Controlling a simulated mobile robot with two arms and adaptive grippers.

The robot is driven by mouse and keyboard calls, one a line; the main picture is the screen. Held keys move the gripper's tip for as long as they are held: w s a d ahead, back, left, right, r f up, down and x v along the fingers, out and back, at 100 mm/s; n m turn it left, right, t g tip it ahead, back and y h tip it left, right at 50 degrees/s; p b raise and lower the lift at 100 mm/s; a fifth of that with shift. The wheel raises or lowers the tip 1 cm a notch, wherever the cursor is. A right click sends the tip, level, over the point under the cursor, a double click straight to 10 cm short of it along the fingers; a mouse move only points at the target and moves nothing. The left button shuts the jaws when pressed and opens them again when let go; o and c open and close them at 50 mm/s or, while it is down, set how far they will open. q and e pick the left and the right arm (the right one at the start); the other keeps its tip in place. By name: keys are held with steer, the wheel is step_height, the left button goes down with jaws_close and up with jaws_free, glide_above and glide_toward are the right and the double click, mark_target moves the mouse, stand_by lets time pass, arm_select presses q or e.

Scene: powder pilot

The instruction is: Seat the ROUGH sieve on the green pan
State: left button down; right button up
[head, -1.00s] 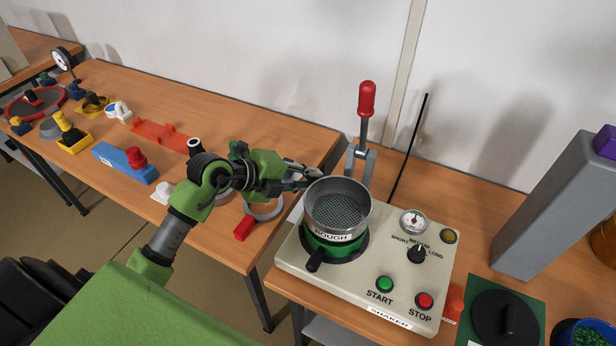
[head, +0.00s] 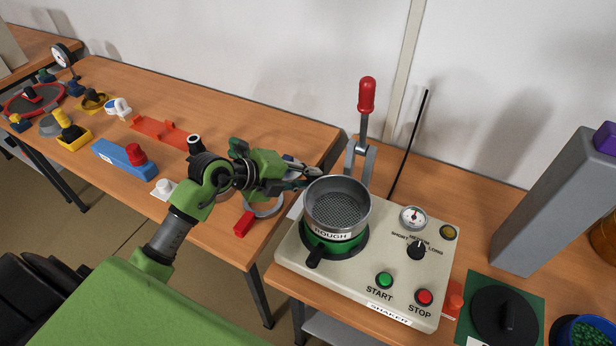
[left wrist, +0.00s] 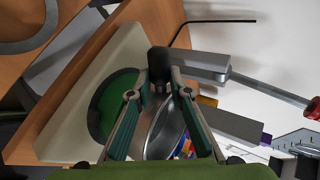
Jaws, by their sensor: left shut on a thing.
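The ROUGH sieve (head: 334,234) is a round metal bowl with a mesh floor and a white label. It is over the green pan (head: 345,250), whose green shows below it in the head view. In the left wrist view the green pan (left wrist: 113,108) shows as a green disc, largely uncovered, beside the sieve (left wrist: 163,135), so the sieve looks raised above it. The exact gap cannot be told. My left gripper (head: 318,174) is shut on the sieve's dark grip (left wrist: 158,62) at its far left side. My right gripper is not in view.
The pan sits on the cream shaker (head: 400,290) with START and STOP buttons. A red-handled lever (head: 366,97) and a thin black rod (head: 408,145) stand behind. A grey column (head: 553,205) and a black lid (head: 505,315) are at right. The left table holds several tools.

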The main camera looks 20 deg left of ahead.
arm_select(q)
steer(key=shift+f+b, duration=0.3)
steer(key=shift+f, duration=0.35)
steer(key=c, duration=1.2)
jaws_free()
steer(key=shift+c, duration=0.2)
steer(key=shift+r, duration=0.1)
steer(key=p+v, duration=0.9)
steer(key=v, duration=0.5)
steer(key=shift+p, duration=0.35)
